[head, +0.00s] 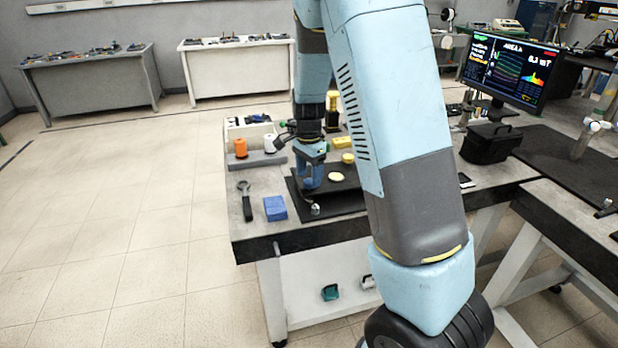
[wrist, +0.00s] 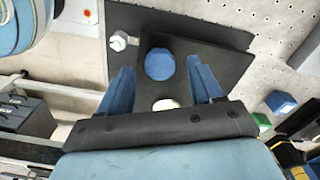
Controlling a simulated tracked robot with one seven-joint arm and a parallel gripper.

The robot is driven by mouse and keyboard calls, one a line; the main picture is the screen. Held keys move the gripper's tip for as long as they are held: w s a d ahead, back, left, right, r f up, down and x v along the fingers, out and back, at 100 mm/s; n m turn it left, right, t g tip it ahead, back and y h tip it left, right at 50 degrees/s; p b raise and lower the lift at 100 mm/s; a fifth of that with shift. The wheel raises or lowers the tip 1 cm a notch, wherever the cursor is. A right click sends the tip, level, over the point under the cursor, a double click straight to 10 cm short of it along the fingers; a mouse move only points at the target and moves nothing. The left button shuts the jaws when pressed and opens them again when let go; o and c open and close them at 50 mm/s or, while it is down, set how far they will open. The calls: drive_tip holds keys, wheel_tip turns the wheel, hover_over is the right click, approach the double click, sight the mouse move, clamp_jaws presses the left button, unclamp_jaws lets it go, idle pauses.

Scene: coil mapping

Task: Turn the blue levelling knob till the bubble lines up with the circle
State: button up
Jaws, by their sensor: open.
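The blue levelling knob (wrist: 160,64) shows in the wrist view as a round blue top over a dark plate (wrist: 205,55). My gripper (wrist: 161,68) is open, with one blue finger on each side of the knob and gaps visible between. In the head view my gripper (head: 312,186) points down over the dark plate (head: 345,200) on the table; there I cannot tell the knob from the blue fingers. A small silver fitting (wrist: 119,42) sits near the plate's edge. A cream disc (wrist: 165,104) is partly hidden by my gripper. I cannot make out a bubble or circle.
A monitor (head: 511,72) stands at the right. Floor is clear at left.

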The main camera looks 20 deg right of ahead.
drive_tip(key=shift+f, duration=0.9)
drive_tip(key=c, duration=1.1)
drive_tip(key=shift+o, duration=0.2)
